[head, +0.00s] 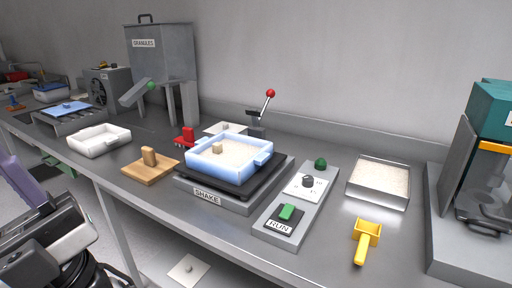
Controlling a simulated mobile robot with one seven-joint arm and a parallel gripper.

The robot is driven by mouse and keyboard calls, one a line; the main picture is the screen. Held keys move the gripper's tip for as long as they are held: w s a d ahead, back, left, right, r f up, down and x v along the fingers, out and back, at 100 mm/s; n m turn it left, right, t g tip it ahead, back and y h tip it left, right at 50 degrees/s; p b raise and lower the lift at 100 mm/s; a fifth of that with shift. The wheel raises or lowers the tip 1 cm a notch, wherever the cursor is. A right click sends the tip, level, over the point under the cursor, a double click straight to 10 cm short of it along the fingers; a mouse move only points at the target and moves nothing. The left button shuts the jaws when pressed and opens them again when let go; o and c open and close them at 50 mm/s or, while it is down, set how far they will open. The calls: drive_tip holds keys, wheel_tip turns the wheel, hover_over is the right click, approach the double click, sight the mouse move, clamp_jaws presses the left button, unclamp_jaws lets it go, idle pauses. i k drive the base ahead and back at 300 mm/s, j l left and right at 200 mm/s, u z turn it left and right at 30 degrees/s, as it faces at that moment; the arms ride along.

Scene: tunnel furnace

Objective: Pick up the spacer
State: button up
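No thing in view is labelled as the spacer, and I cannot tell for sure which one it is. A small tan block (217,147) sits in the pale material inside the blue-rimmed tray (231,172), which rests on the black plate of the shaker marked SHAKE. Another tan block (149,156) stands upright on a wooden board (138,172) left of the shaker. Parts of my arm show at the lower left, apart from both blocks. My gripper's fingertips do not show.
A white tray (99,140) lies at the left, and a hopper marked GRANULES (160,60) stands behind. A RUN control panel (296,205), a metal tray (379,184) and a yellow scoop (366,238) lie to the right. A white plate (188,269) is on the floor.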

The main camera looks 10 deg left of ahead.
sight(217, 147)
drive_tip(key=u, duration=0.6)
drive_tip(key=i+z, duration=0.15)
drive_tip(key=i, duration=0.25)
drive_tip(key=i+j+z, duration=0.1)
drive_tip(key=i, duration=0.25)
drive_tip(key=i+j+z, duration=0.15)
drive_tip(key=i, duration=0.25)
